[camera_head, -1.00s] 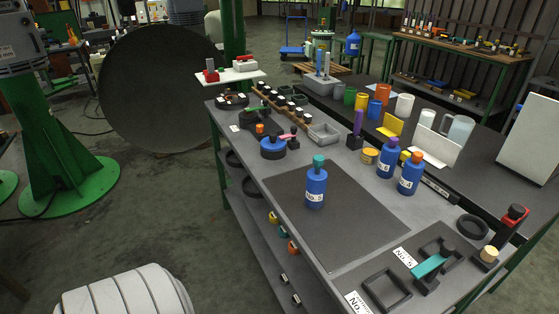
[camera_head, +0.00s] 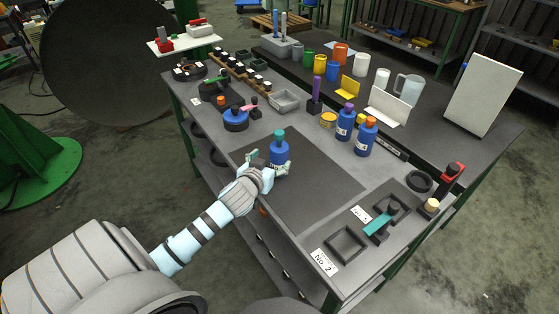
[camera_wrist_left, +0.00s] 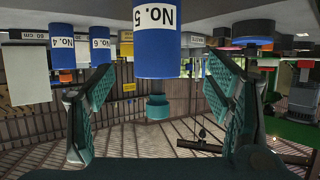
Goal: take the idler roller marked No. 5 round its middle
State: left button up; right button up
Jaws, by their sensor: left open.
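The idler roller marked No. 5 (camera_head: 279,152) is a blue cylinder with a teal top, standing upright on the dark mat (camera_head: 305,190). In the left wrist view, which is upside down, its body with the white No. 5 label (camera_wrist_left: 156,45) shows between the fingers. My left gripper (camera_head: 268,168) is at the roller's near left side. Its teal fingers (camera_wrist_left: 160,75) are open, one on each side of the roller, with gaps visible. Part of the roller's lower body is hidden by the gripper in the head view. My right gripper is not in view.
Two similar blue rollers, purple-topped No. 6 (camera_head: 345,122) and orange-topped No. 4 (camera_head: 366,137), stand to the right. A blue-and-black piece (camera_head: 235,120) lies to the left. A teal-handled fixture (camera_head: 377,225) is at the front right. The mat's right part is clear.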

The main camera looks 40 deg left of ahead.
aim_at(279, 153)
pick_arm(q)
jog(key=b+x, duration=0.1)
jog(key=x, duration=0.7)
jog(key=shift+d, duration=0.2)
jog(key=shift+r, duration=0.1)
jog(key=c, duration=1.5)
